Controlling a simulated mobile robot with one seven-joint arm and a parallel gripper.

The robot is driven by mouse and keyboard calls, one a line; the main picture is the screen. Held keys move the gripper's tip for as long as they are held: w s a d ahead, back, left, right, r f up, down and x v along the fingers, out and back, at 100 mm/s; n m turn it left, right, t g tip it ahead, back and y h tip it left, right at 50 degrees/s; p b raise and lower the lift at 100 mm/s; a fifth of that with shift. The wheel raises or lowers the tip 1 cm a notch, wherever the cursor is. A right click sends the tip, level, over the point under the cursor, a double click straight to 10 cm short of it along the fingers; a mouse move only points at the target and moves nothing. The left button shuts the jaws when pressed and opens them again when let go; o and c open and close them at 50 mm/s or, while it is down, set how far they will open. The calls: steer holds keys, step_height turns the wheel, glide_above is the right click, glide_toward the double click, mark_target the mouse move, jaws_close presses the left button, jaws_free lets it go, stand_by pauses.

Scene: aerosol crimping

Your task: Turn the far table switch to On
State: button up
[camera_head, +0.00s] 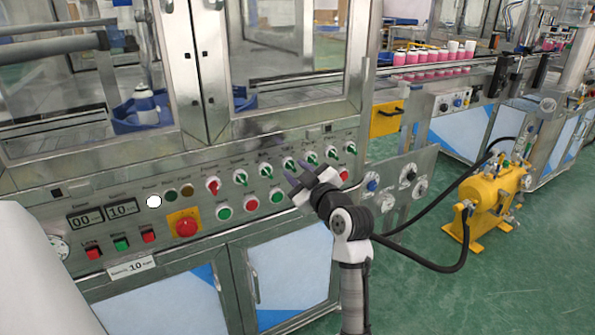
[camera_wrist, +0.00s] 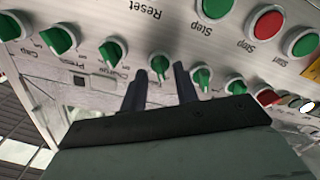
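A row of green rotary switches runs along the machine's front panel. I cannot read which one is labelled far table. My gripper (camera_head: 303,174) is open and empty in front of this row. In the wrist view, its two dark fingers (camera_wrist: 159,76) point at one green switch (camera_wrist: 160,64), which appears between the fingertips. This seems to be the third green switch (camera_head: 289,163) from the left in the head view. Whether the fingers touch it is unclear. Other green switches sit on both sides (camera_wrist: 113,52), (camera_wrist: 202,77).
A red switch (camera_head: 213,186) ends the row at left. Red and green push buttons (camera_head: 251,203) lie just below. A red emergency button (camera_head: 186,224) on yellow is farther left. A side panel with dials (camera_head: 390,190) and a yellow pump (camera_head: 490,200) stand at right.

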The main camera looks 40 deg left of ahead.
steer(key=shift+a, duration=0.1)
steer(key=shift+c, duration=0.4)
jaws_close()
steer(key=shift+m, duration=0.4)
steer(key=m+p, duration=0.4)
steer(key=m, duration=0.1)
steer(key=shift+r, duration=0.1)
steer(key=m+p, duration=0.2)
steer(key=m, duration=0.2)
steer(key=shift+w+p, duration=0.1)
steer(key=shift+p, duration=0.3)
steer(key=shift+m+p, duration=0.55)
steer(key=shift+m, duration=0.55)
steer(key=shift+o, duration=0.4)
jaws_free()
